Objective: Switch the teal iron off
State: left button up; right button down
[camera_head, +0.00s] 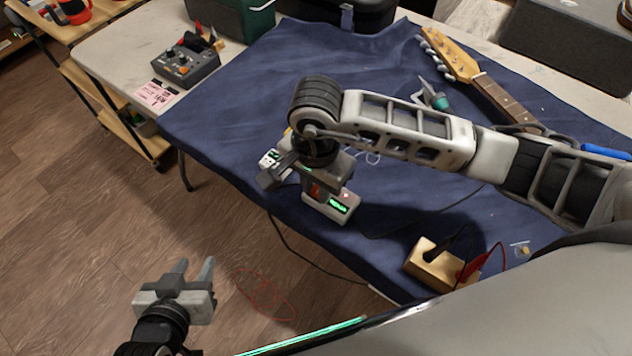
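A small grey station (322,213) with a lit green display and a red switch (315,189) stands on the blue cloth near its front-left edge. It looks like a soldering station; I see no teal on it, and its back is hidden by my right gripper. My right gripper (300,178) is directly over the station, close to the red switch. Its fingertips are partly hidden, and contact cannot be told. A small teal-and-grey item (438,101) lies by the guitar neck; I cannot tell what it is. My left gripper (194,268) is open and empty above the floor.
A guitar neck (480,80) lies at the back right. A wooden block (440,264) with black and red leads is at the front. A grey box with knobs (186,62) stands at the table's left. Cables run along the cloth (240,110), clear at left.

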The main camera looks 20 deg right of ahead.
jog(key=shift+w+d+f+y+b, duration=0.2)
jog(key=shift+y+b, duration=0.1)
jog(key=shift+b, duration=0.6)
jog(key=shift+g+y+b, duration=0.3)
jog(key=shift+g+b, duration=0.2)
jog(key=shift+b, duration=0.1)
jog(key=shift+w+d+g+y+b, duration=0.15)
jog(key=shift+g+y+b, duration=0.3)
jog(key=shift+b, duration=0.5)
jog(key=shift+r+y, duration=0.25)
jog(key=shift+r, duration=0.15)
pick_arm(q)
jog(key=shift+w+d+f+n+t+h, duration=0.15)
jog(key=shift+d+f+n+t+h, duration=0.2)
jog(key=shift+f, duration=0.45)
pick_arm(e)
jog(key=c, duration=1.2)
grip_release()
jog(key=shift+c, duration=0.2)
jog(key=shift+r, duration=0.1)
